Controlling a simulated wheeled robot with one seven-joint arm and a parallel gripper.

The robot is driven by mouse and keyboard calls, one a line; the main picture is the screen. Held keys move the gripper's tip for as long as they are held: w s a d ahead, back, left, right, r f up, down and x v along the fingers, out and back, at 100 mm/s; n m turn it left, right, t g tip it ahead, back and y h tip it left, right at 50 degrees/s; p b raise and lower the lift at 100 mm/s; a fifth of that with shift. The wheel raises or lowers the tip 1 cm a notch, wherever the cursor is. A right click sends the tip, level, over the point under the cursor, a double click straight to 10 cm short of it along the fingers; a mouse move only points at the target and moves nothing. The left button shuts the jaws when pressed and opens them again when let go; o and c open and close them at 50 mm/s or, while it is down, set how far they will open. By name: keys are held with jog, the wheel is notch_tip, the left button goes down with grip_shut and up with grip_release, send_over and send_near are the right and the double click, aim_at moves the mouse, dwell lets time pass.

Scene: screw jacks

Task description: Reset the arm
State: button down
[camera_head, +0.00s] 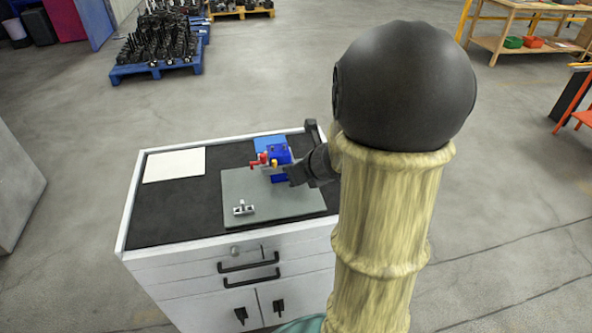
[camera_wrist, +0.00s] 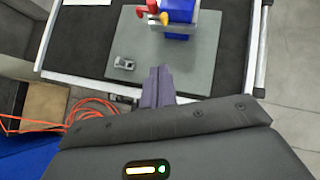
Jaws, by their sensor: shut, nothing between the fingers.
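My gripper (camera_wrist: 158,86) is shut and empty in the wrist view, with its fingers together over the front part of the grey-green plate (camera_wrist: 201,75). In the head view the dark end of my arm is beside the blue jack (camera_head: 280,154), at its right; the fingertips are hard to make out there. The jack has a red part and a yellow part on its left side, and it also shows at the top of the wrist view (camera_wrist: 178,14). A small silver metal piece (camera_head: 243,208) lies on the front left of the plate, and it shows in the wrist view (camera_wrist: 124,63).
The plate lies on a black-topped white cabinet (camera_head: 160,217) with drawers. A white sheet (camera_head: 175,165) lies at its back left, and a blue flat piece (camera_head: 268,144) is behind the jack. Blue pallets of dark parts (camera_head: 157,67) stand far back.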

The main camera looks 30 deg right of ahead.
jog(key=s+a+n+g+p, duration=0.2)
jog(key=s+a+n, duration=0.4)
jog(key=n, duration=1.1)
jog(key=s+a+n+g+h+p, duration=0.1)
jog(key=s+a+n+g, duration=0.3)
jog(key=n, duration=1.3)
jog(key=s+a+p, duration=0.1)
jog(key=s+a, duration=0.1)
jog(key=shift+s+a+n+p, duration=0.25)
jog(key=shift+s+n+p, duration=0.05)
jog(key=shift+n, duration=0.1)
jog(key=shift+d, duration=0.1)
